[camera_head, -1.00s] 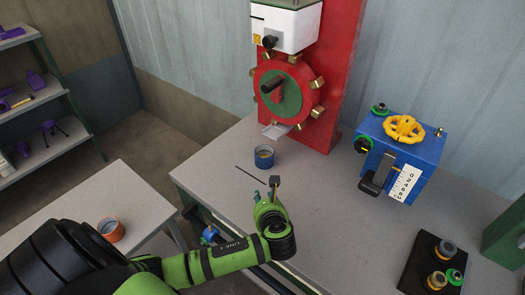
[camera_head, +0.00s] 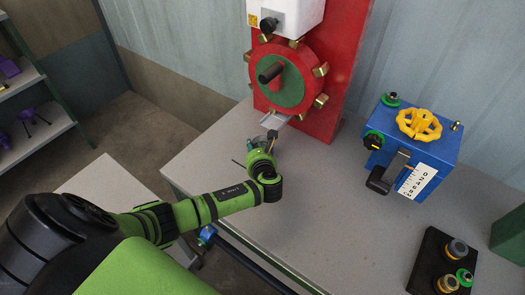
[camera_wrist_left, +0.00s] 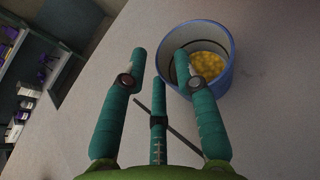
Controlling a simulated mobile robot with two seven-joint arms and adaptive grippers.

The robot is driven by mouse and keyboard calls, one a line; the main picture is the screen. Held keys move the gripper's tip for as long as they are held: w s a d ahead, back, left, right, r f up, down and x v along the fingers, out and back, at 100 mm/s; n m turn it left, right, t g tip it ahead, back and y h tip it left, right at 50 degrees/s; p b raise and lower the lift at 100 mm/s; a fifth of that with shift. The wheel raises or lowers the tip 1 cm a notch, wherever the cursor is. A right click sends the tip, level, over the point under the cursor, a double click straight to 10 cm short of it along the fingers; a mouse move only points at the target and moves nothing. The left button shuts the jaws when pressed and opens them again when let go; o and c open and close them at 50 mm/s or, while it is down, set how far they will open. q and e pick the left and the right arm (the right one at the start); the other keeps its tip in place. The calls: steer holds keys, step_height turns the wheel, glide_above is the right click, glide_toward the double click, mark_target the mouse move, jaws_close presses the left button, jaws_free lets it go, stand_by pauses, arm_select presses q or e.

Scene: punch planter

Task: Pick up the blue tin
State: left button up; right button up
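The blue tin (camera_wrist_left: 228,76) stands on the grey workbench in the left wrist view, with yellow contents inside. In the head view it is mostly or wholly hidden by my left gripper (camera_head: 262,146). My left gripper also shows in the left wrist view (camera_wrist_left: 160,55), with its teal fingers spread and nothing between them. One fingertip overlaps the tin's near left rim in that view; I cannot tell whether it touches. The tin lies mostly to the right of the fingers. My right gripper is not in view.
A red machine (camera_head: 343,65) with a toothed wheel stands behind. A blue box (camera_head: 425,160) with a yellow handwheel is at right. A black block (camera_head: 428,255) with knobs is at front right. A thin dark rod (camera_wrist_left: 186,141) lies near the gripper. The bench middle is clear.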

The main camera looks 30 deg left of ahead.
arm_select(q)
steer(key=c, duration=0.3)
jaws_close()
steer(key=shift+r, duration=0.1)
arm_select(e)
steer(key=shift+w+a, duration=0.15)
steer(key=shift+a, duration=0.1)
